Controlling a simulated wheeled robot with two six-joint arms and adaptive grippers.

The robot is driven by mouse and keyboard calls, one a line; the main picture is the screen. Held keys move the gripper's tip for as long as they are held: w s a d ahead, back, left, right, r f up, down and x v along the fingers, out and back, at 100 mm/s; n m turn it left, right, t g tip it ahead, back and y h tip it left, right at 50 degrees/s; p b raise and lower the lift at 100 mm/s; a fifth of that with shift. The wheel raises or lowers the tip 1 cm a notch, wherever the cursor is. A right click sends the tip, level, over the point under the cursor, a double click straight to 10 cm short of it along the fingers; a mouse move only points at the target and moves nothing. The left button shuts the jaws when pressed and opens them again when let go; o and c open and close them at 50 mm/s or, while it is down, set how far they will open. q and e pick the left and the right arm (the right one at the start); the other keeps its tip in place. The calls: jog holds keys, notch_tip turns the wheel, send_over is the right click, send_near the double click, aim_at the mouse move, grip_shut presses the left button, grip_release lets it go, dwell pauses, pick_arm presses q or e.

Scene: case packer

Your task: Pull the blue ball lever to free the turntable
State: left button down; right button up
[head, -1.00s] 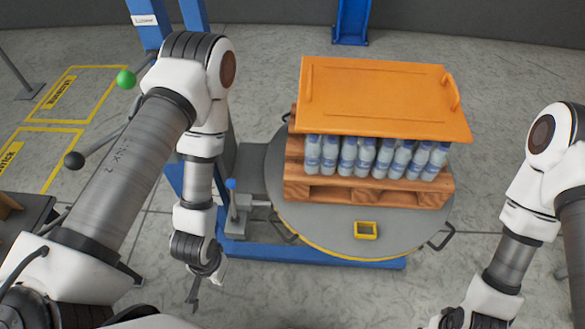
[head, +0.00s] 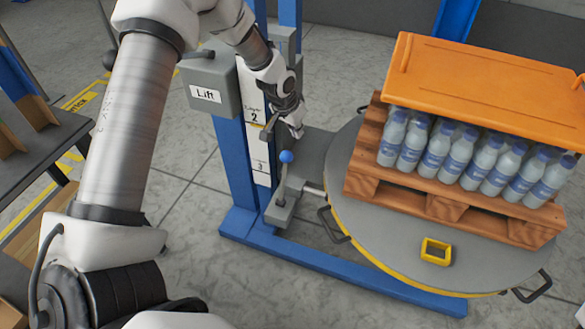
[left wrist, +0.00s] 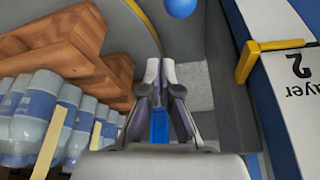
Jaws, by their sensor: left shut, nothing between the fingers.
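The lever has a blue ball (head: 286,156) on top and stands upright on a grey bracket (head: 285,200) beside the turntable. The grey round turntable (head: 375,222) has a yellow edge and carries a wooden pallet (head: 435,203). My left gripper (head: 298,131) is shut and empty, just above and behind the blue ball in the head view. In the left wrist view, the blue ball (left wrist: 181,7) shows at the top edge, beyond and slightly right of the shut fingertips (left wrist: 160,66), apart from them. My right gripper is out of view.
Several bottles (head: 465,155) stand on the pallet under an orange board (head: 480,90). A blue post with layer labels (head: 255,108) and a grey Lift box (head: 210,95) stand close to my left arm. A blue floor beam (head: 345,275) runs below the turntable.

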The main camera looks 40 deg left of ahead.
pick_arm(q)
jog(key=shift+w+a+r, duration=0.3)
jog(key=shift+a+r, duration=0.1)
jog(key=shift+a, duration=0.1)
jog(key=shift+w+a+r, duration=0.3)
jog(key=shift+a+r, duration=0.05)
jog(key=shift+a, duration=0.15)
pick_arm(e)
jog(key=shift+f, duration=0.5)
pick_arm(q)
jog(key=b+x, duration=0.3)
jog(key=x, duration=0.8)
jog(key=s+p, duration=0.3)
jog(key=s, duration=0.1)
jog(key=shift+s+a+r, duration=0.1)
jog(key=shift+a+r, duration=0.1)
jog(key=shift+r, duration=0.15)
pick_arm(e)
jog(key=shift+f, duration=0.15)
